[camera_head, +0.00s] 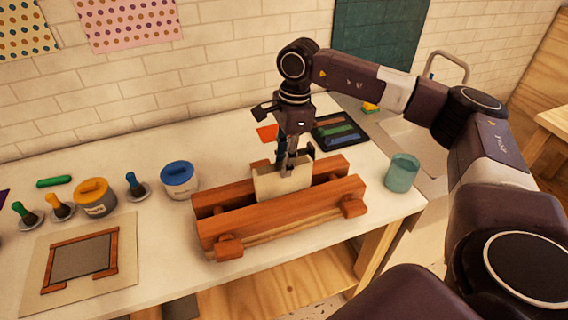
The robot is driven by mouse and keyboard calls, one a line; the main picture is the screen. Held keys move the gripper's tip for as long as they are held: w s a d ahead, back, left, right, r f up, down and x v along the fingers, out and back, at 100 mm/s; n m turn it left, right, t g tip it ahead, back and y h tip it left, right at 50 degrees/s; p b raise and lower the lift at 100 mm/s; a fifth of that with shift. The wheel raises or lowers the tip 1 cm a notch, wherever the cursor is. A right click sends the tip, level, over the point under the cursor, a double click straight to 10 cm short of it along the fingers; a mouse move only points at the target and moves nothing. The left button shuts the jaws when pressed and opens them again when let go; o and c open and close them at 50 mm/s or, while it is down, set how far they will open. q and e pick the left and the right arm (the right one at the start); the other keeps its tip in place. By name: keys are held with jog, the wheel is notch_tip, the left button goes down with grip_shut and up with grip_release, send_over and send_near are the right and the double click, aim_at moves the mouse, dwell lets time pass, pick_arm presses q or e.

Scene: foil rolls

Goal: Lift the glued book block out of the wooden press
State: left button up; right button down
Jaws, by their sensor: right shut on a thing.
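The wooden press (290,215) stands on the white counter, with two long reddish bars and a gap between them. The cream book block (268,186) stands upright in the gap toward the back, its upper part showing above the bars. Its lower part is hidden by the front bar. My right gripper (287,170) points down from above and is shut on the top edge of the book block. My left gripper is not in view.
A teal cup (402,173) stands right of the press, near the sink (425,150). A blue-lidded jar (179,180) and a yellow-lidded jar (95,197) stand to the left, with brushes nearby. A framed screen (80,255) lies front left.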

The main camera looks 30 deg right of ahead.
jog(key=shift+r+p, duration=1.3)
jog(key=shift+r, duration=1.15)
